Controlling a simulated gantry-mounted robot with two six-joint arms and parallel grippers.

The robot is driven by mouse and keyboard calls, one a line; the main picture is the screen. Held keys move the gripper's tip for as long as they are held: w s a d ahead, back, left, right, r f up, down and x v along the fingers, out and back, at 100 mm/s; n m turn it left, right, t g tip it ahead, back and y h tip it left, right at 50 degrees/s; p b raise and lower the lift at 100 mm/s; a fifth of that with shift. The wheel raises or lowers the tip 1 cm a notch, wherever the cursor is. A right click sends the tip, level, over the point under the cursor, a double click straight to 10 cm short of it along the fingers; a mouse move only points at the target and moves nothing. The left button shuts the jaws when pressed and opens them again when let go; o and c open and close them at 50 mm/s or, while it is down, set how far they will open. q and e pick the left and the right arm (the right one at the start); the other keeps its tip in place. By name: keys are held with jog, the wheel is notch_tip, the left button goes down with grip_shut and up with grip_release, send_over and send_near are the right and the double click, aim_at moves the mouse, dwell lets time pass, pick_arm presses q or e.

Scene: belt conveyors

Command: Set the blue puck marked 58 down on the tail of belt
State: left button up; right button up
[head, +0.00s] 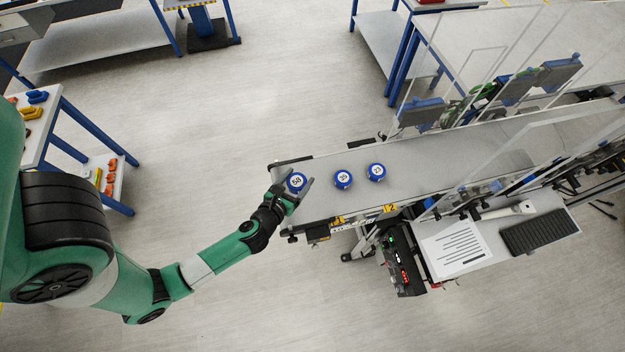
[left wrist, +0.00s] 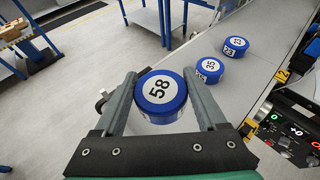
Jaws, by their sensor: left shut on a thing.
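The blue puck marked 58 (head: 297,181) has a white round label on top and sits between the fingers of my left gripper (head: 292,188). It also shows in the left wrist view (left wrist: 160,92), with a finger on either side. My left gripper is shut on it at the near left end of the grey belt (head: 325,200). I cannot tell whether the puck touches the belt. A blue puck marked 35 (head: 343,179) and a blue puck marked 23 (head: 376,172) stand on the belt to its right. My right gripper is not in view.
Clear panels (head: 520,140) enclose the belt further right. A control box (head: 402,262) with lit displays and a side shelf with a printed sheet (head: 455,248) stand in front of the belt. A rack with orange items (head: 105,180) is at left. The floor between is clear.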

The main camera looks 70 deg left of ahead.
pick_arm(q)
jog(key=w+f, duration=0.1)
jog(key=w+f+b, duration=0.1)
jog(key=f, duration=0.1)
jog(key=w+a+f, duration=0.1)
jog(key=f, duration=0.1)
jog(key=shift+w+a+b, duration=0.1)
jog(key=shift+w+b, duration=0.2)
jog(key=shift+b, duration=0.1)
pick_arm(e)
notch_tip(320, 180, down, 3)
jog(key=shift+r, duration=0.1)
pick_arm(q)
jog(key=shift+w+f+b, duration=0.2)
jog(key=shift+f+b, duration=0.85)
jog(key=shift+f, duration=0.75)
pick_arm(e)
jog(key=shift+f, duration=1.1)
pick_arm(q)
jog(key=shift+f, duration=0.15)
jog(key=o, duration=1.4)
jog(key=shift+c, duration=0.2)
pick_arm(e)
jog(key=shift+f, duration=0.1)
